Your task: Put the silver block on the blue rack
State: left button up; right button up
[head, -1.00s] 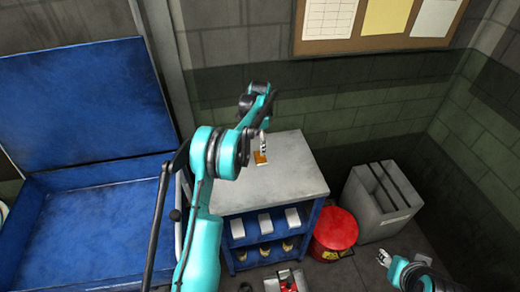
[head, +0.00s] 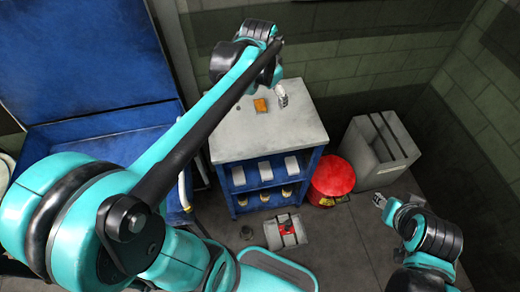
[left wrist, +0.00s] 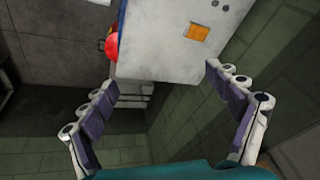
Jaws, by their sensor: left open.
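The blue rack (head: 321,163) is a low blue shelf unit under a grey top. Several pale silver-grey blocks sit in a row on its upper shelf, one of them the middle block (head: 265,171); I cannot tell which is the task's silver block. My left gripper (head: 281,96) is above the grey top, right of a small orange piece (head: 260,105). In the left wrist view the left gripper (left wrist: 162,76) is open with nothing between its fingers, and the orange piece (left wrist: 198,32) lies beyond them. My right gripper (head: 379,200) is low at the right, too small to judge.
A red bin (head: 332,177) and a grey box (head: 380,152) stand right of the rack. A pale case with a red item (head: 285,232) is on the floor in front. A large blue open-lidded container (head: 90,130) is at the left.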

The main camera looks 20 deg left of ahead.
pick_arm(q)
jog(key=s+d+f+n+t, duration=0.1)
jog(key=s+d+f+n, duration=0.1)
jog(key=s, duration=0.6)
jog(key=s+d+f+n+t, duration=0.2)
jog(key=s+d+f, duration=0.1)
jog(key=s, duration=0.5)
jog(key=shift+s+f+n, duration=0.3)
jog(key=shift+s, duration=0.05)
jog(key=shift+f, duration=0.1)
notch_tip(320, 180, down, 5)
jog(key=b, duration=0.5)
